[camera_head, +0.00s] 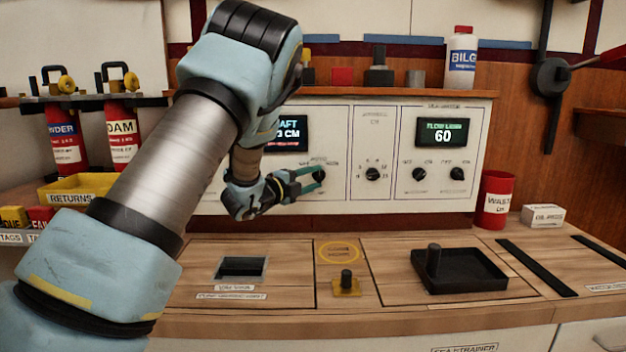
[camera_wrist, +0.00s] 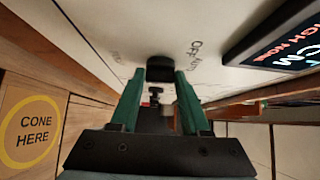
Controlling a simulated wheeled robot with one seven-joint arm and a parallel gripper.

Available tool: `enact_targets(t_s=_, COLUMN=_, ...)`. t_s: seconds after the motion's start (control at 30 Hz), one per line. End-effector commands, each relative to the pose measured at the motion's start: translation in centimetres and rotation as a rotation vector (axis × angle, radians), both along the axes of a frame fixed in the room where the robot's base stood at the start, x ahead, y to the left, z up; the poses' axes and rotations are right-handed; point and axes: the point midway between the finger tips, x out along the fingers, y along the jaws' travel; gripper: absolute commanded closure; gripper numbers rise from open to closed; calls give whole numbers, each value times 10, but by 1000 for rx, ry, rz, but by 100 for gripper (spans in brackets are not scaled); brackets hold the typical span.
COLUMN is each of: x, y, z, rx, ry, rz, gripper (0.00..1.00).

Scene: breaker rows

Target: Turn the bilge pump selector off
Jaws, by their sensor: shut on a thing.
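The selector knob (camera_head: 319,175) is a black round knob on the white panel, below the display reading "AFT" and "CM". In the wrist view the knob (camera_wrist: 160,68) sits between my fingertips, with "OFF" and another label, partly legible, printed to its right. My gripper (camera_head: 308,181) is shut on this knob, its green fingers on either side. My gripper also shows in the wrist view (camera_wrist: 160,85). Which mark the knob points to is hidden by the fingers.
Other black knobs stand to the right on the panel (camera_head: 398,195), one at the middle (camera_head: 372,174) and a pair below the "60" display (camera_head: 442,132). On the counter are a black tray (camera_head: 480,285) and a yellow-based post (camera_head: 346,284). A red bin (camera_head: 495,200) stands at right.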

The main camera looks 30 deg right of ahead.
Motion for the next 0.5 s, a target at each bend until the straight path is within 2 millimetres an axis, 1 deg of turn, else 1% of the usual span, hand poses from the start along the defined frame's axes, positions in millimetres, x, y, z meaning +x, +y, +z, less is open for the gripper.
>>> enact_targets(t_s=0.27, x=1, y=1, z=-7, rx=-82, ry=38, rz=2, gripper=100)
enact_targets(t_s=0.5, x=1, y=1, z=-13, rx=-248, ry=115, rz=1, gripper=100)
